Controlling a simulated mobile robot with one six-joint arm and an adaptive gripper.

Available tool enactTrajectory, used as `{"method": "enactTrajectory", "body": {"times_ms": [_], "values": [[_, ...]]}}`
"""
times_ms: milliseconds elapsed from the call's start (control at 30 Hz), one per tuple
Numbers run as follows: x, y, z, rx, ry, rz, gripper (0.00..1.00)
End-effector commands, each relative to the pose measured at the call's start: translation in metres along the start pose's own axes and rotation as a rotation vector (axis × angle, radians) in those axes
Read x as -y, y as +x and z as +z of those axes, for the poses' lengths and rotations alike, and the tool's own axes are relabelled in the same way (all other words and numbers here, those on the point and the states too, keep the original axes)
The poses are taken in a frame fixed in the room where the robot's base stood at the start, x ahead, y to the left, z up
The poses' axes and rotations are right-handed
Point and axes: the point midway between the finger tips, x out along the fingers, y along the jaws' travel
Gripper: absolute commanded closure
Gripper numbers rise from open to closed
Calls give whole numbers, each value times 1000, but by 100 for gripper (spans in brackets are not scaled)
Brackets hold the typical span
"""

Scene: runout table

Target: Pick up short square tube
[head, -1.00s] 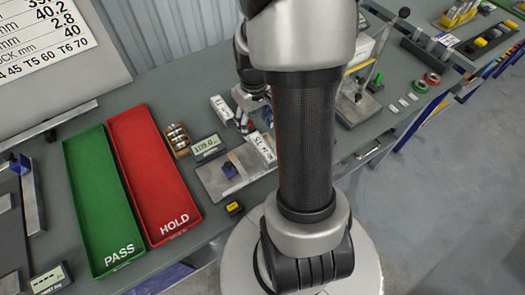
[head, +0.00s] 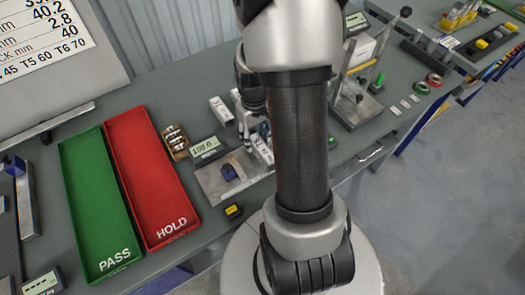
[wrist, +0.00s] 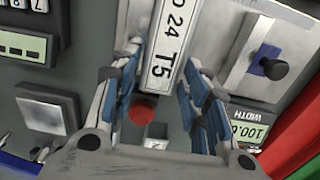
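In the wrist view a pale bar with a white label reading "24 T5" (wrist: 166,45), which looks like the square tube, runs between the two fingers of my gripper (wrist: 163,62). The fingers have blue pads and stand apart, with a gap visible on each side of the bar. In the head view the labelled bar (head: 262,150) lies on the table beside a metal plate, and my gripper (head: 256,122) is low over it, partly hidden by my arm. The far end of the bar is outside the wrist view.
A metal plate with a dark blue knob (head: 229,172) and a width display (head: 207,147) stand left of the bar. Another labelled white piece (head: 221,110) lies behind. The red HOLD tray (head: 150,185) and green PASS tray (head: 97,210) are farther left. A stand (head: 352,100) is at right.

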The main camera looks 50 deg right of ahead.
Motion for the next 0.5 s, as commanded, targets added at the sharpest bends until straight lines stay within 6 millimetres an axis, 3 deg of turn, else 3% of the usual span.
{"method": "enactTrajectory", "body": {"times_ms": [500], "values": [[0, 0, 0, 0, 0, 0, 95]]}}
